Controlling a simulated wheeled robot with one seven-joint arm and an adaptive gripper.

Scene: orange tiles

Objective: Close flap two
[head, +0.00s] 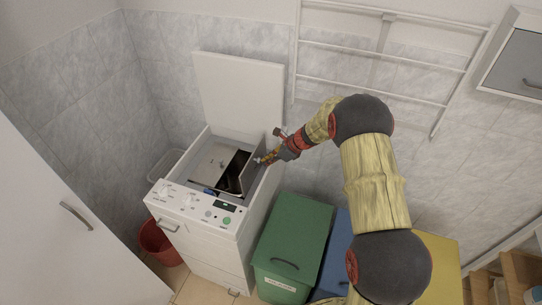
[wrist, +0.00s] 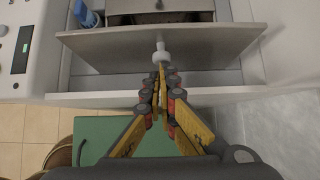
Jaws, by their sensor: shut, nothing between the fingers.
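The top-loading machine (head: 204,222) stands with its white lid (head: 238,88) raised. Inside its opening, a grey flap (head: 249,172) stands raised on the right side, beside a dark gap. A second grey panel (head: 208,160) lies flat on the left of that gap. In the wrist view, the raised flap (wrist: 110,48) runs across the picture, with a white knob (wrist: 161,54) on its near face. My gripper (head: 261,160) is on the right side of the raised flap. Its closed, empty fingertips (wrist: 160,70) are at the knob; I cannot tell whether they touch.
A blue object (wrist: 86,15) lies inside the machine's opening. A green bin (head: 292,236), a blue bin and a yellow bin stand to the machine's right, below my arm. A white rack (head: 385,50) hangs on the wall behind. A red bucket (head: 160,245) is at left.

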